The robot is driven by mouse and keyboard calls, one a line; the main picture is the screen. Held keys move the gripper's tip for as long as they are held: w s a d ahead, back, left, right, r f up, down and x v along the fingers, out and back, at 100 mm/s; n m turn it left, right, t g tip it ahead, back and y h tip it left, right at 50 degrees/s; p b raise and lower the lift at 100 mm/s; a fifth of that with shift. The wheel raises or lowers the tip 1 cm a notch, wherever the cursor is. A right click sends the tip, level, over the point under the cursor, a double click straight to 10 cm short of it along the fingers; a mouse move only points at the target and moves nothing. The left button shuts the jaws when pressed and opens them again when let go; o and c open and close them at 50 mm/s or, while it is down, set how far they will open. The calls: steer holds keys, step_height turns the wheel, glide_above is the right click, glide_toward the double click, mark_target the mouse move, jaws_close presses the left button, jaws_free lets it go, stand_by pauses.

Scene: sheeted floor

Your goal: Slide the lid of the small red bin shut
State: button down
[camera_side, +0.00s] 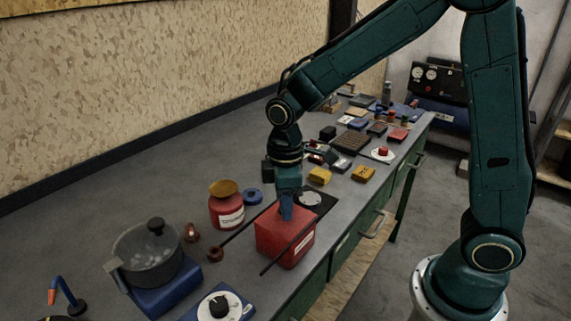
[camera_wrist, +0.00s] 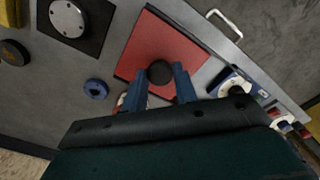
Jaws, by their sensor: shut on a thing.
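The small red bin (camera_side: 271,243) stands near the front edge of the workbench, with a white label on one side. Its flat red lid (camera_wrist: 190,45) lies between two dark rails, which stick out past the bin. I cannot tell how far the lid covers the opening. My gripper (camera_side: 286,214) points down onto the bin's top, its blue fingers shut on the lid's round dark knob (camera_wrist: 160,72). In the wrist view my gripper (camera_wrist: 161,80) has one finger on each side of the knob. The fingers hide the knob in the side view.
A red jar (camera_side: 227,212) with a brownish lid and a blue ring (camera_side: 252,196) stand behind the bin. A grey pot (camera_side: 147,250) is at left, a blue dial unit (camera_side: 219,305) in front. A black plate (camera_side: 326,204) lies beyond the bin, before several small items.

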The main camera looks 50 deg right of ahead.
steer(key=shift+d, duration=0.3)
steer(key=c, duration=1.1)
jaws_free()
steer(key=shift+r, duration=0.15)
step_height(320, 180, up, 14)
steer(key=s+d+m+t, duration=0.2)
steer(key=s+d+m, duration=0.1)
steer(key=s, duration=0.6)
steer(key=s+d+m+t, duration=0.3)
steer(key=s+m, duration=0.3)
steer(key=s, duration=0.2)
steer(key=shift+s+r+t, duration=0.2)
steer(key=shift+s+t, duration=0.1)
steer(key=shift+s, duration=0.05)
